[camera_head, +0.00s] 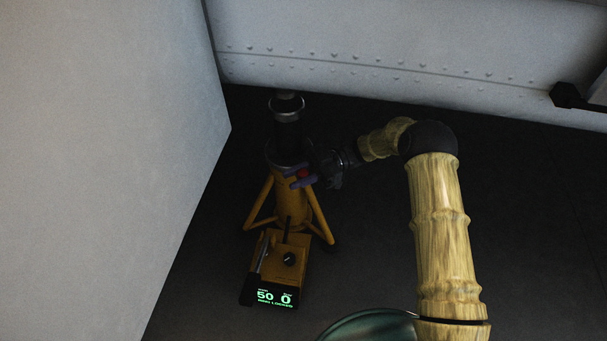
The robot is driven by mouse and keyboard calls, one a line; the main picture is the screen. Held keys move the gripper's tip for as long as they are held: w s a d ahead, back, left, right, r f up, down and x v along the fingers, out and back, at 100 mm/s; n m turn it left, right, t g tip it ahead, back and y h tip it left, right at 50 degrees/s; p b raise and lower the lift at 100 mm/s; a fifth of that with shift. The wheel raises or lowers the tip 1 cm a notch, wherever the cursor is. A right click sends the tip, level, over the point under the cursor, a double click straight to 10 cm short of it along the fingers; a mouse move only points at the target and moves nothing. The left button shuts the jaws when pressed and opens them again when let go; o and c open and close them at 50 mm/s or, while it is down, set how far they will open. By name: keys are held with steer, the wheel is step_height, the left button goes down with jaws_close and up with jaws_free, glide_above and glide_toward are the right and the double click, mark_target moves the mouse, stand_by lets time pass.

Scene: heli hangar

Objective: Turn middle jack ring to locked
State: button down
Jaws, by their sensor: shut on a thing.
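The jack is a yellow tripod stand (291,205) with a dark upright column. A dark ring (284,153) sits around the column at the top of the yellow body. A small red grip (304,174) shows at the ring's right front side. My gripper (300,176) reaches in from the right, its purple fingers shut on the red grip. The fingers hide part of the grip and of the ring's edge. A yellow box at the jack's foot has a green display (274,297) showing 50 and 0. The small line under them seems to read "RING LOCKED".
A pale wall or panel (110,150) stands close on the left. The dark floor (530,230) is clear on the right.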

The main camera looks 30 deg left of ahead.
steer(key=shift+w, duration=0.2)
steer(key=c, duration=1.2)
jaws_free()
steer(key=shift+d, duration=0.1)
steer(key=shift+c, duration=0.2)
steer(key=shift+o, duration=0.6)
steer(key=shift+s, duration=0.1)
steer(key=b+v, duration=0.1)
steer(key=v, duration=1.6)
steer(key=shift+w+b, duration=0.2)
steer(key=shift+b, duration=0.15)
steer(key=shift+d, duration=0.1)
